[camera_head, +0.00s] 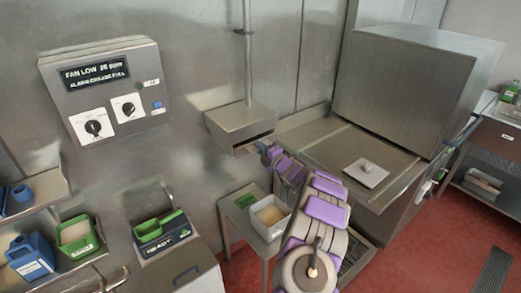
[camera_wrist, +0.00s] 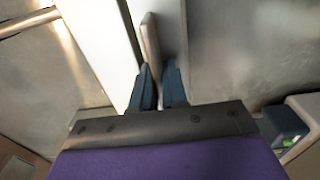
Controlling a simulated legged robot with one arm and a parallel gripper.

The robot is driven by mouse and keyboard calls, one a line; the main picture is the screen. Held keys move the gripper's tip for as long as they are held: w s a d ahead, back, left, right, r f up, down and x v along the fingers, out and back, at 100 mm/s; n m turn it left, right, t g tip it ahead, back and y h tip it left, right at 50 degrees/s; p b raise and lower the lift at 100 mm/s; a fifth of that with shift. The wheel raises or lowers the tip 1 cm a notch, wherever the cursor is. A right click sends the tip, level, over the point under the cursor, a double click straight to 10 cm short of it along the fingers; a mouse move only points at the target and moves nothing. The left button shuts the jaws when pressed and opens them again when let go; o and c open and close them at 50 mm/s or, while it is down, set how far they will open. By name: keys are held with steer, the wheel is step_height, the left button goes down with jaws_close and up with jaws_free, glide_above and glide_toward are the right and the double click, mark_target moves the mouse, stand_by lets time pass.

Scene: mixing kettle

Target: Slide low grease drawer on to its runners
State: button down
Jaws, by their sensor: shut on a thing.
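My gripper (camera_head: 263,148) is at the front right of a steel box-shaped housing (camera_head: 240,122) on a vertical pipe. The housing has a dark slot low in its front. In the wrist view my gripper (camera_wrist: 160,72) has its two blue fingers close together on a thin, pale, round-ended piece (camera_wrist: 151,40), which looks like the grease drawer's handle. A long pale panel (camera_wrist: 100,45) runs beside it. The drawer's body cannot be told clearly from the housing in the head view, and my arm covers part of that area.
A white tub (camera_head: 270,213) with beige contents stands on a small steel table (camera_head: 236,214) below. A steel counter with a lidded plate (camera_head: 366,172) and a large hood (camera_head: 415,85) are at right. A control panel (camera_head: 104,92) is on the wall at left.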

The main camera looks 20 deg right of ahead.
steer(key=shift+x, duration=1.25)
stand_by(0.6)
steer(key=c, duration=1.1)
jaws_free()
steer(key=shift+c, duration=0.2)
steer(key=shift+o, duration=0.3)
steer(key=shift+a, duration=0.1)
steer(key=shift+c, duration=0.3)
